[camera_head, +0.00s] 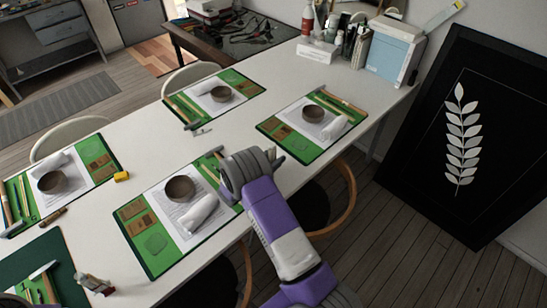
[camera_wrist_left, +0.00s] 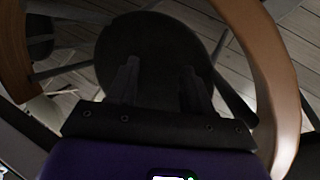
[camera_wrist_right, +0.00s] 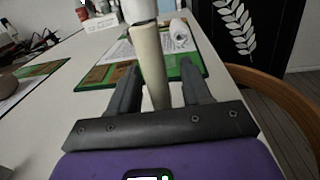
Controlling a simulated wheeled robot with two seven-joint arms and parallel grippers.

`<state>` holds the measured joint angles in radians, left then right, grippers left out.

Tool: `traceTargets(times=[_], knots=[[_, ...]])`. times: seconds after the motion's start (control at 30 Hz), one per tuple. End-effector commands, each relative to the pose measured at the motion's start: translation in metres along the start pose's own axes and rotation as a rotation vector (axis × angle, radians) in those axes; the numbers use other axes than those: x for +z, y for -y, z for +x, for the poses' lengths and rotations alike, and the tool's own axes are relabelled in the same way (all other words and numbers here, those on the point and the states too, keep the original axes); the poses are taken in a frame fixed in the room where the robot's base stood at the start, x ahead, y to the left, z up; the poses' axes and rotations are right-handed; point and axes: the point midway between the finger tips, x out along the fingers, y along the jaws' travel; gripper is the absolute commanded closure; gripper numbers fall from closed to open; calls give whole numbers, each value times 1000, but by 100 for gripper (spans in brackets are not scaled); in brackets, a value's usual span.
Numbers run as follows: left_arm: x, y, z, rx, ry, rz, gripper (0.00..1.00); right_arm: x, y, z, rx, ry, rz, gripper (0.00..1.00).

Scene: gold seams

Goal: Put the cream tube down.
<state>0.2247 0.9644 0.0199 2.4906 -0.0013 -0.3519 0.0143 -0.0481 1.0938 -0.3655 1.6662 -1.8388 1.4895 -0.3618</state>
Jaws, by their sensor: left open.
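The cream tube (camera_wrist_right: 152,68) shows in the right wrist view, running lengthwise between my right gripper's fingers. Its far end has a dark ring and a wider white part. My right gripper (camera_wrist_right: 160,75) has its fingers wide apart, with a gap between the tube and the right finger. I cannot tell whether the tube touches the left finger or the table. In the head view my right gripper (camera_head: 273,157) is over the white table, mostly hidden by my wrist, and hides the tube. My left gripper (camera_wrist_left: 158,75) is open and empty in its wrist view, above a dark round seat.
The white table (camera_head: 160,135) carries several green mats with bowls and white rolls, including a near mat (camera_head: 150,262) and a right mat (camera_head: 266,126). Bare tabletop lies between them. A curved wooden chair (camera_head: 349,190) stands beside the table. Bottles and boxes (camera_head: 392,52) crowd the far end.

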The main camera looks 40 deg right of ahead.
Motion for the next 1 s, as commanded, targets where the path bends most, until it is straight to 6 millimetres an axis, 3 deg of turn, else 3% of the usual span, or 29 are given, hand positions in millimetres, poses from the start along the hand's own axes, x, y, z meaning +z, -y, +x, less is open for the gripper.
traceTargets(times=[0.23, 0.37, 0.7, 1.0], knots=[[0, -1, -2, 0, 0, 0, 50, 4, 0, 0, 0, 2, 2, 52], [1, -4, -12, 0, 0, 0, 50, 17, 0, 0, 0, 1, 4, 52], [1, -7, -19, 0, 0, 0, 50, 14, -2, -78, 6, 2, 0, 52], [1, -8, -22, 0, 0, 0, 50, 13, -1, -116, 2, 2, 2, 52]])
